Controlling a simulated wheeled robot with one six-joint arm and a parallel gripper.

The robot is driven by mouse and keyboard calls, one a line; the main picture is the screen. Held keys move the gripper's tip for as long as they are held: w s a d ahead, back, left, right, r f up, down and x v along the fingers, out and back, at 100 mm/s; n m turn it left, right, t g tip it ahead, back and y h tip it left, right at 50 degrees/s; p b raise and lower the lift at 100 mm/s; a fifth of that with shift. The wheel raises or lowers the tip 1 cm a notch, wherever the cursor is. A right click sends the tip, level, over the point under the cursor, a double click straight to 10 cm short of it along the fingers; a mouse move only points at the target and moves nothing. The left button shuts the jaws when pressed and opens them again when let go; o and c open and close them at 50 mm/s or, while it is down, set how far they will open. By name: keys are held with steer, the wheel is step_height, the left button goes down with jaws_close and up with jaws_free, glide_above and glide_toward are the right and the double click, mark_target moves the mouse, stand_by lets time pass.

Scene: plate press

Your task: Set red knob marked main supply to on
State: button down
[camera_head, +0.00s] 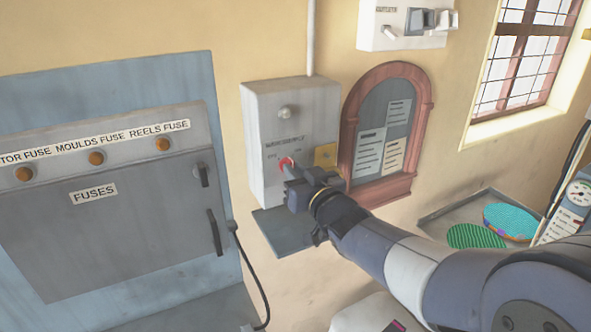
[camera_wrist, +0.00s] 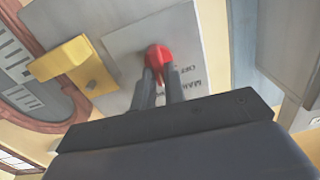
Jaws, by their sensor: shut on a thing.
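The red knob (camera_head: 285,163) is on the front of a grey wall box (camera_head: 262,107), under a label that reads main supply with off and on marks. My gripper (camera_head: 292,172) reaches the box from the lower right, and its fingers are at the knob. In the wrist view the red knob (camera_wrist: 158,57) sits between the tips of my two dark fingers (camera_wrist: 160,78), which are shut on it. The fingers partly cover the knob and some lettering, so I cannot tell which mark it points to.
A yellow plate (camera_head: 325,155) is on the box right of the knob. A grey shelf (camera_head: 280,232) lies below it. A fuse cabinet (camera_head: 110,200) stands left, and an arched notice board (camera_head: 388,130) hangs right. A tray (camera_head: 440,215) holds round patterned plates.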

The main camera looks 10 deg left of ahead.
steer(key=shift+w+d+f+m+p, duration=0.1)
steer(key=shift+m+p, duration=0.45)
steer(key=shift+m, duration=1.5)
steer(key=shift+d+m+p, duration=0.1)
steer(key=shift+m+p, duration=0.4)
steer(key=shift+m, duration=1.55)
steer(key=c, duration=1.5)
jaws_free()
steer(key=shift+o, duration=0.2)
steer(key=b+v, duration=0.2)
steer(key=v, duration=0.8)
steer(key=shift+s+d, duration=0.25)
steer(key=shift+s, duration=0.05)
